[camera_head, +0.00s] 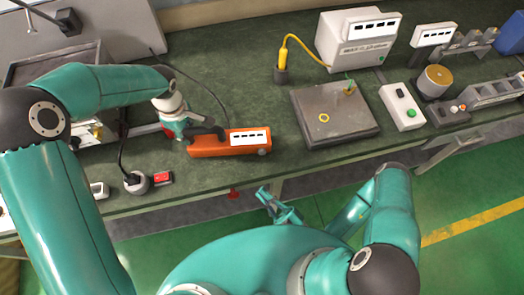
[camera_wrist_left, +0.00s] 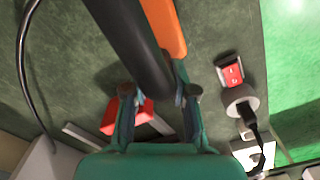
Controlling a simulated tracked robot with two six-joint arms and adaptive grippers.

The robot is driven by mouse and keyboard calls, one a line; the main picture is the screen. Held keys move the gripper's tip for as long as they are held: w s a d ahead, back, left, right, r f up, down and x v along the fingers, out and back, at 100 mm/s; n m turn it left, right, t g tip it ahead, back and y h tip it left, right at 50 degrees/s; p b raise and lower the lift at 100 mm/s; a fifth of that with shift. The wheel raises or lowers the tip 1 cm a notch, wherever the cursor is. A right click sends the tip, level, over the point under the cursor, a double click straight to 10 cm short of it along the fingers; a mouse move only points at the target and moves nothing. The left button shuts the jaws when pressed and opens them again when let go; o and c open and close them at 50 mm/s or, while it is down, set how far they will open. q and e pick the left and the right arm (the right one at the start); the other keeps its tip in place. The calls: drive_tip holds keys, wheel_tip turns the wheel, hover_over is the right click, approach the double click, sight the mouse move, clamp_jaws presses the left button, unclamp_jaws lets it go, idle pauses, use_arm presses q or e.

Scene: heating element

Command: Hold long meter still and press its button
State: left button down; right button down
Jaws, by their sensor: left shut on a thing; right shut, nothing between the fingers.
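The long orange meter (camera_head: 212,146) lies along the front edge of the green workbench, with a white panel and a black handle. A small grey round part (camera_head: 264,152) sits at its right end; I cannot tell if this is the button. My left gripper (camera_head: 205,133) is at the meter's left part. In the left wrist view, its fingers (camera_wrist_left: 158,98) are shut on the meter's black handle (camera_wrist_left: 130,40), with the orange body (camera_wrist_left: 165,25) beside it. My right gripper (camera_head: 272,200) is shut and empty, in front of the bench edge, apart from the meter.
A grey plate (camera_head: 335,125) with a yellow ring lies right of the meter. A white instrument (camera_head: 345,50) and a white button box (camera_head: 402,108) stand beyond. A red switch (camera_head: 163,178) and a round socket (camera_head: 137,184) are near the front edge at left. Bench between meter and plate is clear.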

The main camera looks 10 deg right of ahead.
sight(264, 168)
drive_tip(key=m, duration=0.1)
drive_tip(key=m+h, duration=0.1)
drive_tip(key=f+h, duration=0.1)
drive_tip(key=shift+w+d+m+t, duration=0.25)
drive_tip(key=shift+d+m+t, duration=0.05)
drive_tip(key=shift+d+m, duration=0.1)
drive_tip(key=shift+w, duration=0.1)
drive_tip(key=shift+w+d+r, duration=0.1)
drive_tip(key=shift+w+d, duration=0.15)
drive_tip(key=shift+w, duration=1.15)
drive_tip(key=shift+w+d+r, duration=0.1)
drive_tip(key=shift+w+d, duration=0.1)
drive_tip(key=shift+w, duration=1.25)
drive_tip(key=shift+w+d+r, duration=0.1)
drive_tip(key=shift+w+d, duration=0.15)
drive_tip(key=shift+w, duration=1.15)
